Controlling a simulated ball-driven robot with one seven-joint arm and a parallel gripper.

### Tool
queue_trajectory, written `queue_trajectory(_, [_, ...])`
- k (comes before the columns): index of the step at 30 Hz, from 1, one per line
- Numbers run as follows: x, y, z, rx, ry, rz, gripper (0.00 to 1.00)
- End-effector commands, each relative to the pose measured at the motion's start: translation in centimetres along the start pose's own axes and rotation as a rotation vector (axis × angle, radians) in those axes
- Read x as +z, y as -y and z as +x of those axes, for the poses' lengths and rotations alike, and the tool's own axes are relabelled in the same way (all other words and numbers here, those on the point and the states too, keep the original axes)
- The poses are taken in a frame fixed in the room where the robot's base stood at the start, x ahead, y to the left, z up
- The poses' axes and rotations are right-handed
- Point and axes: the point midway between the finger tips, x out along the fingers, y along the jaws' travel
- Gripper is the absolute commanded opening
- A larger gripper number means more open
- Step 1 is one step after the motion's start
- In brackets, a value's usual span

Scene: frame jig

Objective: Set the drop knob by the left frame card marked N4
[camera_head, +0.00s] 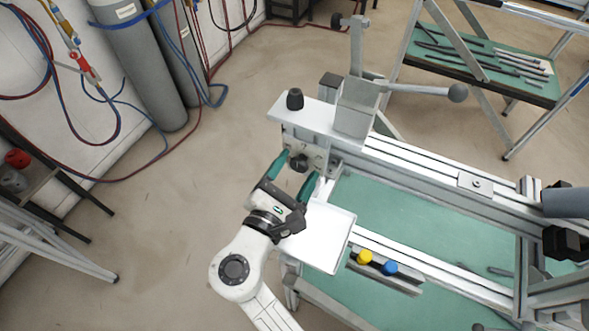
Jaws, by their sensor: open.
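A dark round knob (299,162) sits on a small pale plate (317,160) at the left end of the frame jig. The plate carries small dark marks, too small to read; I cannot make out N4. My gripper (295,170) is open, with its two green fingers pointing at this plate. The knob shows between the fingertips; I cannot tell whether they reach around it or stop short. A second dark knob (295,99) stands upright on top of the jig's left end.
A white square panel (322,238) lies just right of my wrist. Yellow (365,257) and blue (390,267) buttons sit on the front rail. Gas cylinders (140,70) stand at left; floor between is clear.

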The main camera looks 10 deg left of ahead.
Motion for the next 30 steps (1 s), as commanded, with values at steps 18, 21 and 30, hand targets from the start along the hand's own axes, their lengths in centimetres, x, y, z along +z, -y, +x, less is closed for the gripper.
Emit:
queue_trajectory(18, [-0.01, 0.02, -0.04, 0.000, 0.000, 0.000, 0.18])
queue_trajectory(21, [-0.01, 0.03, -0.05, -0.001, 0.000, 0.000, 0.10])
queue_trajectory(30, [-0.17, 0.13, -0.06, -0.001, 0.000, 0.043, 0.10])
